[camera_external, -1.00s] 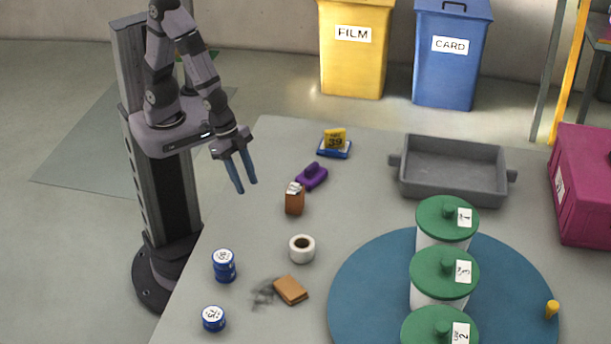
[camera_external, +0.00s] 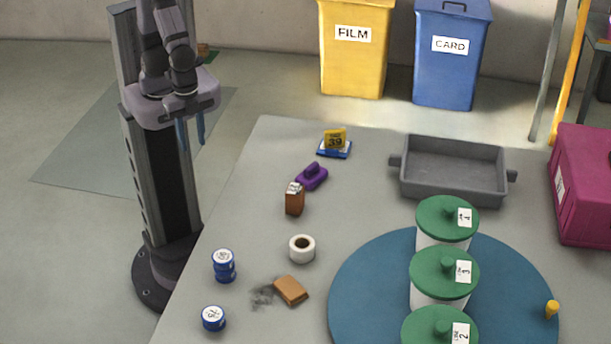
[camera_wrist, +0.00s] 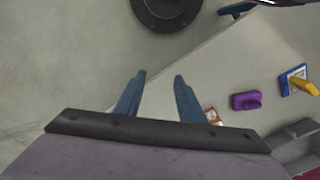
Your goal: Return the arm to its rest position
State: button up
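My gripper (camera_external: 190,133) hangs close to my column in the external view, left of the table and clear of it, with its blue fingers pointing down. In the wrist view my gripper (camera_wrist: 157,98) shows its two fingers apart with nothing between them. The arm is folded in above its base. The table (camera_external: 370,185) lies to the right of the gripper.
The table holds a purple block (camera_external: 312,176), a brown box (camera_external: 295,199), a white tape roll (camera_external: 301,248), a grey tray (camera_external: 453,168), blue tins (camera_external: 224,266) and green-lidded jars (camera_external: 446,207) on a blue disc (camera_external: 365,300). The floor around my base is open.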

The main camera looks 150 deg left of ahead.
notch_tip(320, 180, up, 11)
jog(key=p, duration=0.8)
jog(key=shift+p, duration=0.4)
